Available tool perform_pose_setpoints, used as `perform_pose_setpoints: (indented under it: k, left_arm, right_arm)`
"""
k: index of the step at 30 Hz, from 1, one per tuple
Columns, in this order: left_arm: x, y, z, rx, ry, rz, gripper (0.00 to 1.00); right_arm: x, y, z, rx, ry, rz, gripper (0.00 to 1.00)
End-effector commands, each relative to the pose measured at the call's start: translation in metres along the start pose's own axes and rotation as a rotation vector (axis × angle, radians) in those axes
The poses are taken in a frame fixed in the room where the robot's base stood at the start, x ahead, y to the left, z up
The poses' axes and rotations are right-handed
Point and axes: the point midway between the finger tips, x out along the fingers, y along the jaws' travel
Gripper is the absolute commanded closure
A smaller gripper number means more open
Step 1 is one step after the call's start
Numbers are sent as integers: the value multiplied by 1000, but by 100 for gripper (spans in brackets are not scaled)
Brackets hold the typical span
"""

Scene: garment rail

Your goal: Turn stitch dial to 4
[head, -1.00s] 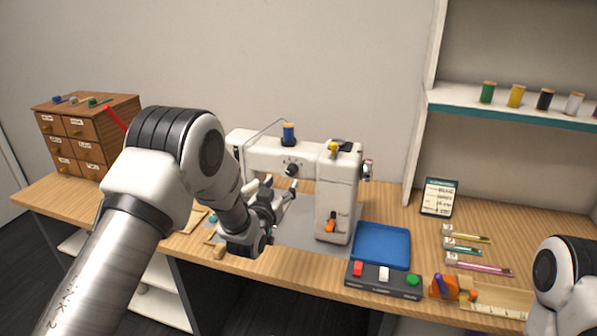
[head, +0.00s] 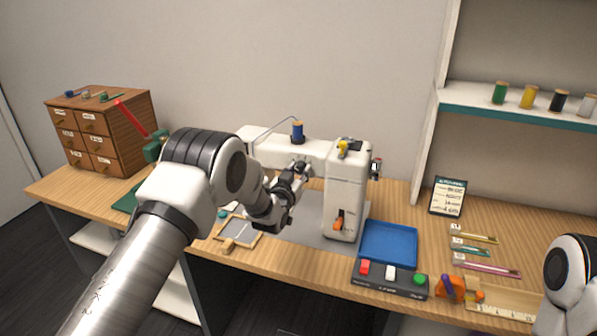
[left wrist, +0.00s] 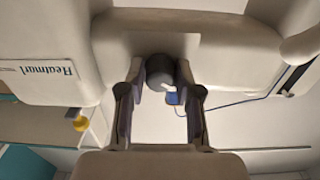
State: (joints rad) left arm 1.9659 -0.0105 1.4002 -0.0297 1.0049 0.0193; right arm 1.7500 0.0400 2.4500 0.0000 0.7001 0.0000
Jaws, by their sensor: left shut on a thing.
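The white sewing machine (head: 345,195) stands on the table in the head view. Its dark round stitch dial (left wrist: 160,70) shows in the left wrist view, on the machine's front, with a small pale mark near its lower edge. My left gripper (left wrist: 162,76) has its two fingers on either side of the dial and is shut on it. In the head view my left gripper (head: 300,170) is at the machine's front and largely covers the dial. The dial's numbers cannot be read. My right gripper is out of view; only part of the right arm shows.
A blue tray (head: 388,243) and a box with red, white and green buttons (head: 390,278) lie right of the machine. A wooden drawer cabinet (head: 95,135) stands at the left. A small framed card (head: 447,196) stands at the back right. A wooden-framed piece (head: 237,231) lies front left.

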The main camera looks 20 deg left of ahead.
Motion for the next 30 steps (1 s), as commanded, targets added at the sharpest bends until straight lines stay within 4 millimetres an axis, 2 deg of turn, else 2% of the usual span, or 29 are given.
perform_pose_setpoints:
  k: [8,14,30]
  left_arm:
    - [0,0,1,35,1,0,100]
    - [0,0,2,128,3,-1,100]
    - [0,0,3,604,2,-1,100]
  right_arm:
    - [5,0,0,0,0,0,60]
    - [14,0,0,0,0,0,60]
    - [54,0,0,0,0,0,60]
